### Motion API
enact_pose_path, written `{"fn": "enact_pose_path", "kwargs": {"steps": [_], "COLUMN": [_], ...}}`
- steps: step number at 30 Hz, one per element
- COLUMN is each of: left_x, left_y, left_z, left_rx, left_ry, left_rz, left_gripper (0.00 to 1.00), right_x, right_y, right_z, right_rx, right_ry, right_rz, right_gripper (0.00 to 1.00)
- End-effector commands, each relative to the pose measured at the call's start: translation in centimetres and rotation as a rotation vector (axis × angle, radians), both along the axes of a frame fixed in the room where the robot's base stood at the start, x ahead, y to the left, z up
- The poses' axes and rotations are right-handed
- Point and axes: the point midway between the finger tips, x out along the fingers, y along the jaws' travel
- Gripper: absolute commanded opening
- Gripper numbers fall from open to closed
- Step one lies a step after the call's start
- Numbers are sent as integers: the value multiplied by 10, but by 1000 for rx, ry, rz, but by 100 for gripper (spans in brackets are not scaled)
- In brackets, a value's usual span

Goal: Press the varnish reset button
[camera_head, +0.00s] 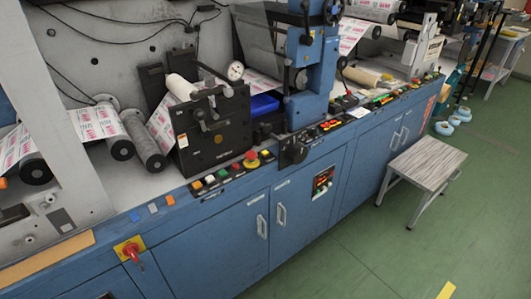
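A row of coloured push buttons sits on the blue front ledge of the machine, left of centre: an orange button (196,185), a green button (210,179), a white button (223,173) and a red button (236,166). Right of them is a red mushroom button (251,159) on a yellow base. Further right along the ledge is a second group of controls (331,125) with red parts, and beyond it a panel with green and red keys (384,99). The labels are too small to read, so I cannot tell which is the varnish reset button. Neither gripper shows.
A red rotary switch (131,251) on a yellow plate is on the left front. A controller with red displays (323,182) is set in the blue cabinet doors. A grey step stool (424,165) stands on the green floor at right. Open floor lies in front of the cabinets.

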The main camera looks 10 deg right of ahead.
Motion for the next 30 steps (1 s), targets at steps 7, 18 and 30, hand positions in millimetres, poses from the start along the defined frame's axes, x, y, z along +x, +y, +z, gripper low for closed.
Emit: {"fn": "enact_pose_path", "kwargs": {"steps": [7,18,30], "left_x": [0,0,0], "left_y": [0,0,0], "left_z": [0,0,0], "left_rx": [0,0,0], "left_ry": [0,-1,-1], "left_rz": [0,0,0], "left_gripper": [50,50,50], "right_x": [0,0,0], "right_y": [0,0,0], "right_z": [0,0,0], "right_rx": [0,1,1], "right_ry": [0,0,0], "right_rz": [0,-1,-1], "right_gripper": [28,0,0]}}
